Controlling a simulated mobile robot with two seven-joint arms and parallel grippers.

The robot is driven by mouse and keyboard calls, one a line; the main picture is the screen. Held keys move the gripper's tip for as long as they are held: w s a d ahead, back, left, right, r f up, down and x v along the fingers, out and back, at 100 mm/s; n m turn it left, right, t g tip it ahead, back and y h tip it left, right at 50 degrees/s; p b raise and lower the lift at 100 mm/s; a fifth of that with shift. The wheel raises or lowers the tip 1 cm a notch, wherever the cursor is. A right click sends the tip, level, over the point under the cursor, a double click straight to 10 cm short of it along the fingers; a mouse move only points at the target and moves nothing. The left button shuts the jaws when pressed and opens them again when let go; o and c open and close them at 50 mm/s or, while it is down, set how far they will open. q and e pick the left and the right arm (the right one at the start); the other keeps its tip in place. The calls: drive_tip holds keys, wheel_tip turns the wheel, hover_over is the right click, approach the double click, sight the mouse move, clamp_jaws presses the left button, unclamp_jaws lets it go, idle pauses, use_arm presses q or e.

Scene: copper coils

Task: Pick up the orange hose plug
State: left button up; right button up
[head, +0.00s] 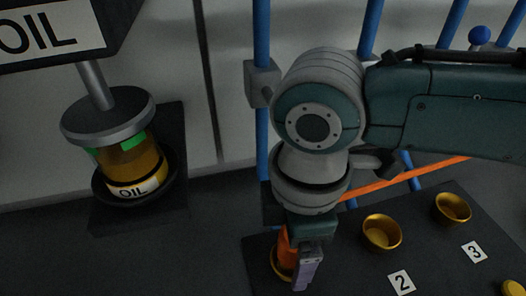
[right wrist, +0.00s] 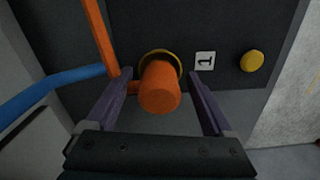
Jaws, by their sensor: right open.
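The orange hose plug (right wrist: 160,88) sits in a golden socket ring (right wrist: 163,55) beside a label "1" in the right wrist view. An orange hose (right wrist: 100,35) runs off from its side. My right gripper (right wrist: 156,85) is open, with one purple finger on each side of the plug. I cannot tell whether the fingers touch it. In the head view the right gripper (head: 298,262) points down at the plug (head: 284,250), which it partly hides. My left gripper is not in view.
Empty golden sockets labelled "2" (head: 382,233) and "3" (head: 453,208) lie to the right on the dark panel. A yellow button (right wrist: 252,61) is near label "1". Blue pipes (head: 262,100) stand behind my arm. An oil gauge (head: 130,160) is at left.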

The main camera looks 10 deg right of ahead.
clamp_jaws()
idle(0.6)
